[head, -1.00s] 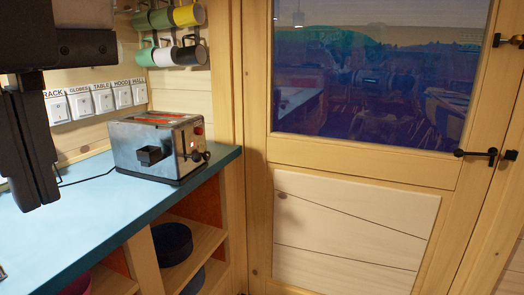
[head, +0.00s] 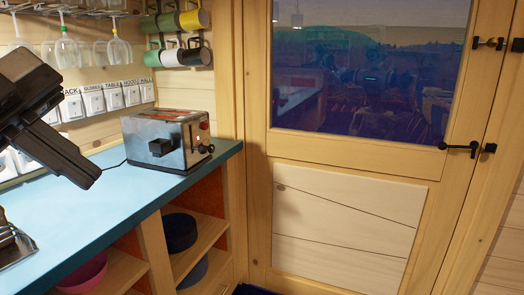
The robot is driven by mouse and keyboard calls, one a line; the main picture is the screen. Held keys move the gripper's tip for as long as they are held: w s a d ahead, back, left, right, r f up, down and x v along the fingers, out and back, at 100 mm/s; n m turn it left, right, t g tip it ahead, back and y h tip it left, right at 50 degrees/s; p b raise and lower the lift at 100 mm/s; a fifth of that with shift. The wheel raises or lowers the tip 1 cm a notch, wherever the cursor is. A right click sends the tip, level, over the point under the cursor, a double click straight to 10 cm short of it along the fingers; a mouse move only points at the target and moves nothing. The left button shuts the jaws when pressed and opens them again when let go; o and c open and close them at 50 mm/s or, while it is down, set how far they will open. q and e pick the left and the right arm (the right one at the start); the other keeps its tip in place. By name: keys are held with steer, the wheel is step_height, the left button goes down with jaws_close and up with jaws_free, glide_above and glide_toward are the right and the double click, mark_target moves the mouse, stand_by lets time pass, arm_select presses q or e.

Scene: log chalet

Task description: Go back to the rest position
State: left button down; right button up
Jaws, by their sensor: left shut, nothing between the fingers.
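My left gripper (head: 88,178) comes in from the left in the head view. It is dark, tilted down to the right, and its fingers are shut with nothing between them. It shows in front of the blue counter (head: 160,205) and the wall switches, to the left of the toaster. My right gripper is not in the head view.
A metal toaster (head: 186,147) stands at the counter's far end. Labelled switches (head: 93,100) line the wall. Mugs (head: 184,56) and glasses (head: 118,50) hang above. A wooden door (head: 345,160) is closed at right. A metal sink edge (head: 14,243) shows at lower left.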

arm_select(q)
steer(key=w+a+f+n+t+h, duration=0.6)
steer(key=w+a+f+n+t, duration=0.15)
steer(key=a+f+t, duration=0.25)
step_height(320, 180, down, 16)
steer(key=a+f+n+t+y+p, duration=0.1)
steer(key=a+n+t+y, duration=0.2)
steer(key=n+t+y, duration=0.45)
steer(key=s+d+f+n+g+y, duration=0.35)
steer(key=d+f+n+y, duration=0.2)
steer(key=f, duration=0.45)
steer(key=s+d+f+n+g, duration=0.1)
steer(key=s+d+f+g, duration=0.1)
steer(key=s+d+f, duration=0.2)
steer(key=s+d+f+n+g+p, duration=0.1)
steer(key=s+d+f+g, duration=0.1)
steer(key=d, duration=0.5)
step_height(320, 180, down, 2)
steer(key=shift+s+d+f+h, duration=0.15)
steer(key=shift+s+d+h, duration=0.25)
steer(key=shift+s, duration=0.5)
